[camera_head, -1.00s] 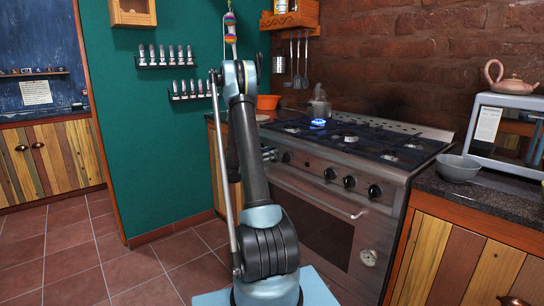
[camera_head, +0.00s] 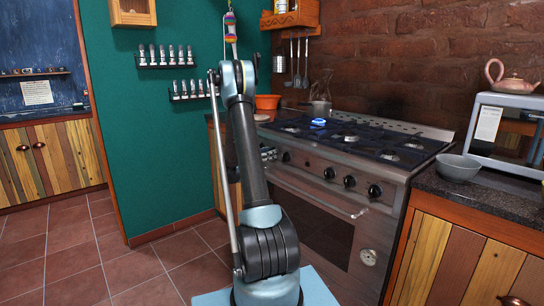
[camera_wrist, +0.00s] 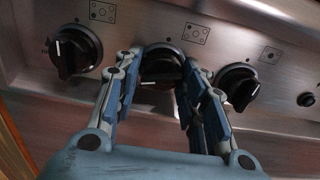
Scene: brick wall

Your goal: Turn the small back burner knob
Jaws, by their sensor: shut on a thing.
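In the wrist view, three black knobs sit in a row on the steel stove front. My gripper (camera_wrist: 163,68) is shut on the middle knob (camera_wrist: 160,60), with one finger on each side of it. The left knob (camera_wrist: 76,51) and right knob (camera_wrist: 237,85) stand free of the fingers. Small burner diagrams are printed above the knobs; I cannot read clearly which burner each one marks. In the head view, my gripper (camera_head: 268,153) is at the left end of the stove front, partly behind my arm, and the held knob is hidden. A blue flame (camera_head: 319,122) burns at a back left burner.
The stove (camera_head: 335,195) has more knobs (camera_head: 349,181) to the right, and an oven door handle below them. A small button (camera_wrist: 307,99) is at the wrist view's right. A grey bowl (camera_head: 457,168) stands on the right counter. The tiled floor at left is clear.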

